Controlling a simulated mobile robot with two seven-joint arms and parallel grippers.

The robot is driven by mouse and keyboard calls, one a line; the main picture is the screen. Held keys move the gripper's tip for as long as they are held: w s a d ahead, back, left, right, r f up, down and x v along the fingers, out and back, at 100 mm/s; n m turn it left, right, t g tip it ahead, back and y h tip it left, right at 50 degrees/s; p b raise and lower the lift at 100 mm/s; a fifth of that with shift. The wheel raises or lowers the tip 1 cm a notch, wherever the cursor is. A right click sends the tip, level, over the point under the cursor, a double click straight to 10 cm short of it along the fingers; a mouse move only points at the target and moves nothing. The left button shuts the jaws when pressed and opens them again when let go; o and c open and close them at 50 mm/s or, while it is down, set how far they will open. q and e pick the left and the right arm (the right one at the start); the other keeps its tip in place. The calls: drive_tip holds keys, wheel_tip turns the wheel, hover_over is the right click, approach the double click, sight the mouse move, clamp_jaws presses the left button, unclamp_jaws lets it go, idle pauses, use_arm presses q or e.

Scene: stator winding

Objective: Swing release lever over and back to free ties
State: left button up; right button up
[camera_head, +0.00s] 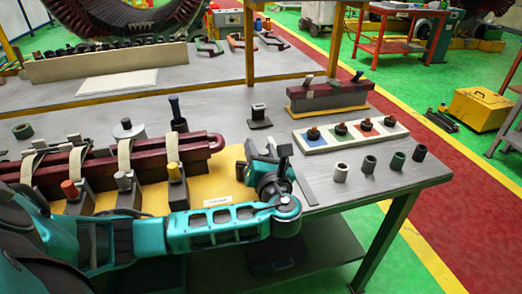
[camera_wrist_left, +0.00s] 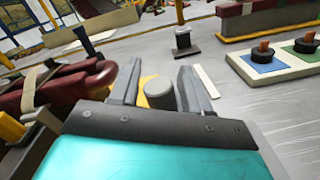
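A dark red coil bar (camera_head: 95,166) lies across the left of the table, with cream ties (camera_head: 172,152) looped over it. Grey blocks with coloured knobs (camera_head: 175,172) stand along its front. My left gripper (camera_head: 268,155) is low over the table, just right of the bar's rounded end. In the left wrist view its fingers (camera_wrist_left: 158,88) are apart, and a short grey round knob (camera_wrist_left: 160,93) stands between them with small gaps. I cannot tell whether this knob belongs to the release lever. The gripper largely hides that spot in the head view. My right gripper is out of view.
A tray of coloured squares (camera_head: 352,133) with round pegs and several small cups (camera_head: 398,161) are to the right, near the table edge. A small black stand (camera_head: 259,117) and a dark red block (camera_head: 328,95) are behind. Grey tabletop between is clear.

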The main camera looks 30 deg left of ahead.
use_arm(q)
clamp_jaws()
